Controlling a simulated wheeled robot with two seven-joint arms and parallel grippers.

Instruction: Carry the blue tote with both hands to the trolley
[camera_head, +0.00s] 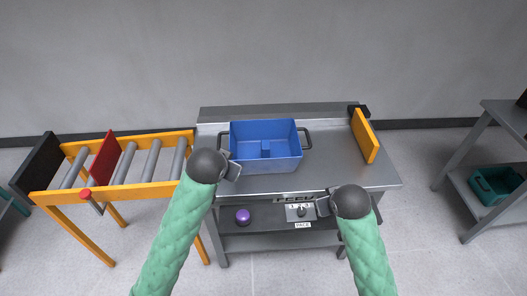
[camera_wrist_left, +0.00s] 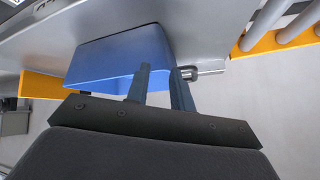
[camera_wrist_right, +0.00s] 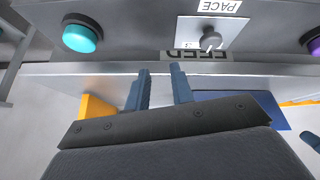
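The blue tote (camera_head: 283,166) stands upright on the grey metal table (camera_head: 345,178). It has a dark handle on its left side (camera_head: 223,141) and another on its right (camera_head: 307,137). A small blue block shape shows inside. My left gripper (camera_head: 234,171) is open and empty, close in front of the tote's left front corner; the tote also shows beyond its fingers (camera_wrist_left: 120,55). My right gripper (camera_head: 323,205) is open and empty at the table's front edge, right of the tote and lower than it. I cannot clearly pick out a trolley.
A roller conveyor (camera_head: 120,190) with a red plate adjoins the table's left. An orange board (camera_head: 364,136) stands at the table's right end. A control panel (camera_head: 300,212) and purple button (camera_head: 243,216) sit below the front edge. A grey stand (camera_head: 475,150) with a teal bin (camera_head: 495,187) is far right.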

